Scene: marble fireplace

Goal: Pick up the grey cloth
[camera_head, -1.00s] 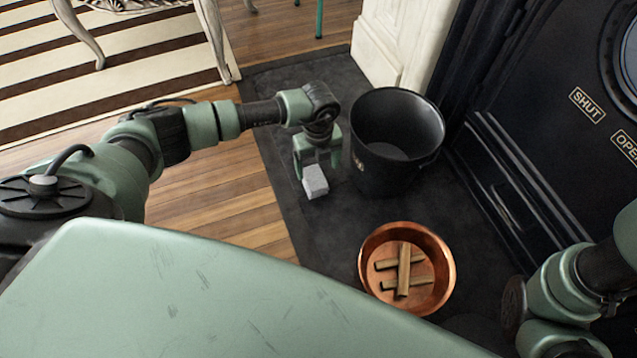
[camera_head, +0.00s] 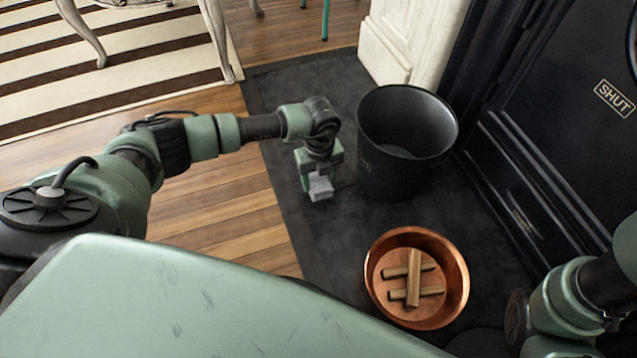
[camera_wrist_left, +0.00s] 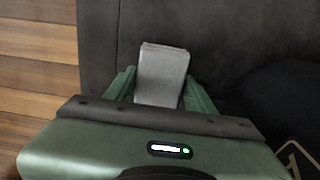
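The grey cloth (camera_head: 320,188) is a small light-grey folded block on the dark hearth, left of the black bucket. It shows large in the left wrist view (camera_wrist_left: 162,74), between the two green fingers. My left gripper (camera_head: 319,183) points down over it, with a finger close against each side; it looks shut on the cloth. The fingertips are partly hidden by the cloth in the left wrist view. I cannot tell whether the cloth is clear of the floor. My right gripper is out of view; only part of the right arm shows at the right edge.
The black bucket (camera_head: 375,165) stands just right of my left gripper. A copper bowl (camera_head: 458,285) holding several short sticks (camera_head: 414,278) sits nearer. The black stove (camera_head: 560,130) marked SHUT is at right. Dark hearth between gripper and bowl is clear.

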